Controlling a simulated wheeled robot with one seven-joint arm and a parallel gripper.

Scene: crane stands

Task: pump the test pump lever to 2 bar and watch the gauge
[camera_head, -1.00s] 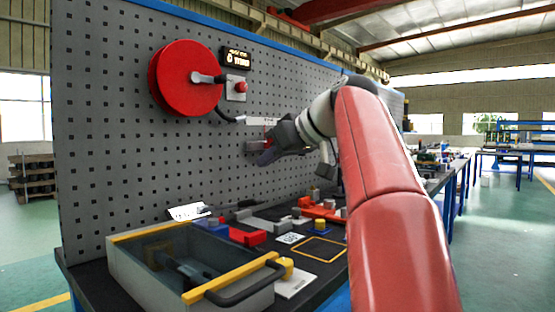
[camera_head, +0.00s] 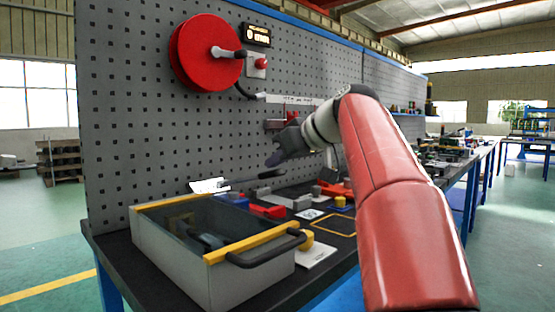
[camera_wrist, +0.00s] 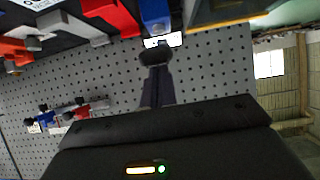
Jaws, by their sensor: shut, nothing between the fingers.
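A dark lever-like rod with a thick black grip (camera_head: 271,173) lies just above the bench, behind the drawer box; I take it for the pump lever. My gripper (camera_head: 275,160) is shut and empty, pointing down-left just above this grip. Whether they touch cannot be told. In the wrist view my shut fingers (camera_wrist: 157,88) point at a dark rounded end (camera_wrist: 155,56), likely the same grip. A small display (camera_head: 256,35) with yellow characters is on the pegboard beside the red reel; its reading is too small. No dial gauge can be made out.
An open grey box (camera_head: 165,255) with yellow edges and a black handle stands at the bench front. A red reel (camera_head: 205,52) hangs on the pegboard (camera_head: 130,130). Red, blue and grey blocks (camera_head: 268,211) crowd the bench behind the box. A yellow-outlined square (camera_head: 333,225) is clear.

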